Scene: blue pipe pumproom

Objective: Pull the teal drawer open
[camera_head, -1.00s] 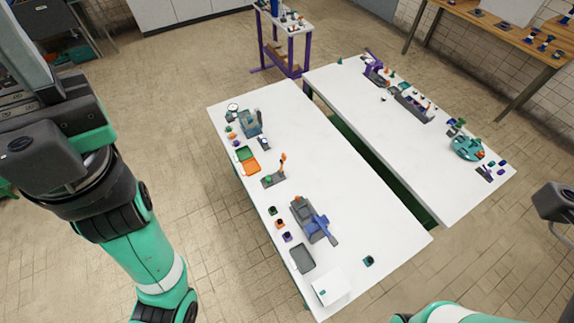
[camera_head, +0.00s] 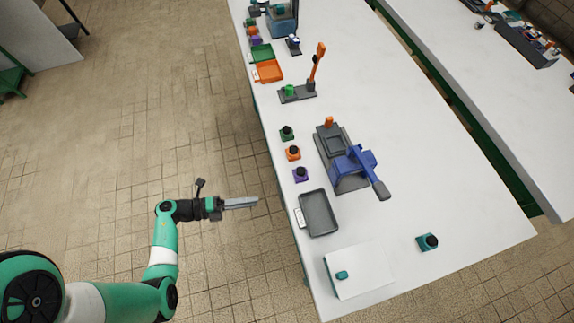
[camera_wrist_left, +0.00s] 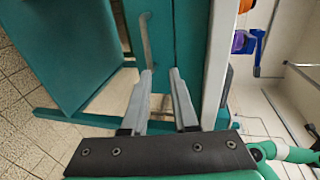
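The teal drawer front (camera_wrist_left: 175,35) shows in the left wrist view, just under the pale table edge. A thin grey bar handle (camera_wrist_left: 147,42) stands out from it. In the head view the tabletop hides the drawer. My left gripper (camera_wrist_left: 161,73) is open and empty, its two grey fingers pointing toward the drawer front. The handle's near end is close to the left-hand fingertip; I cannot tell whether they touch. In the head view my left gripper (camera_head: 255,201) is beside the long side of the white table (camera_head: 420,160). My right gripper is not in view.
The tabletop bears a grey tray (camera_head: 319,213), a white box (camera_head: 358,270), a blue-and-grey device (camera_head: 350,165) and several small coloured knobs near the edge. A teal panel (camera_wrist_left: 70,50) lies left of the handle. The tiled floor (camera_head: 215,110) left of the table is clear.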

